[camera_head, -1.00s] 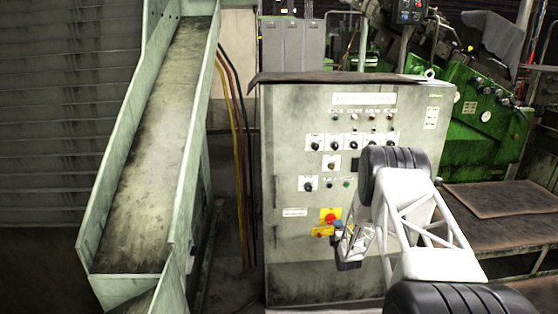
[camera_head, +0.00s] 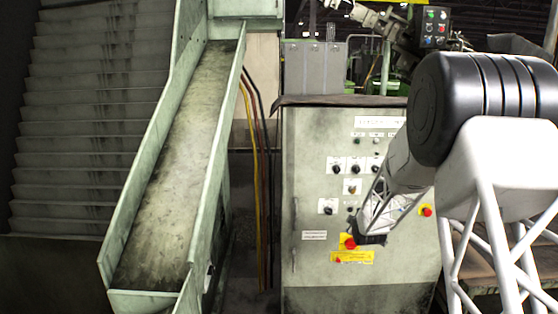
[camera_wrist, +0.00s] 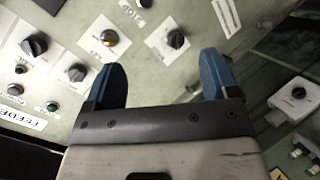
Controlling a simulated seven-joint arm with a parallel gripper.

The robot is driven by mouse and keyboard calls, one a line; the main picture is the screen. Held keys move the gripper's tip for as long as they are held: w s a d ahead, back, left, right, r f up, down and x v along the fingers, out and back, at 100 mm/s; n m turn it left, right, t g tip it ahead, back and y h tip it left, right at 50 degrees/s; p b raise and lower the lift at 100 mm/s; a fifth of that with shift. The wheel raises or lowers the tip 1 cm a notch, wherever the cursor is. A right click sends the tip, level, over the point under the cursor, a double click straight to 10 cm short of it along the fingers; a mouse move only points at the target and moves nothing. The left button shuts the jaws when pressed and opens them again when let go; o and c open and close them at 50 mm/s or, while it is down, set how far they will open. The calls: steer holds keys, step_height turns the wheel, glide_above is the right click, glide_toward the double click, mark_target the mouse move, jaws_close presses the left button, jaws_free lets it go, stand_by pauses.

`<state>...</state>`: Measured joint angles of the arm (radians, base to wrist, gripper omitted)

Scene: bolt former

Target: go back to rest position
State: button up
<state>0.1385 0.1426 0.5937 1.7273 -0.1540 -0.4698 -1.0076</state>
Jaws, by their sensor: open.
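My gripper shows in the wrist view (camera_wrist: 163,82) with two blue fingers spread apart and nothing between them. A red button on a yellow plate (camera_head: 350,243) is just left of that end in the picture. Whether the fingers touch the panel cannot be told.
A sloped metal chute (camera_head: 185,165) stands left of the cabinet, with yellow and dark cables (camera_head: 255,170) between them. A second red button (camera_head: 426,210) is at the cabinet's right. A small control box (camera_head: 436,27) hangs at the upper right. My arm hides much of the right side.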

steer(key=s+a+r+m+g, duration=0.3)
steer(key=s+r, duration=0.6)
steer(key=s, duration=0.5)
steer(key=s+a+r+m+g, duration=0.35)
steer(key=s+r, duration=0.45)
steer(key=s, duration=0.6)
steer(key=s+a+r+m+g, duration=0.1)
steer(key=s+a+m+g, duration=0.1)
steer(key=s, duration=1.4)
steer(key=s+a+r+m+g+y, duration=0.1)
steer(key=s+a+m+g, duration=0.1)
steer(key=s, duration=1.4)
steer(key=shift+a+m, duration=0.15)
steer(key=shift+m, duration=0.7)
steer(key=shift+r, duration=0.1)
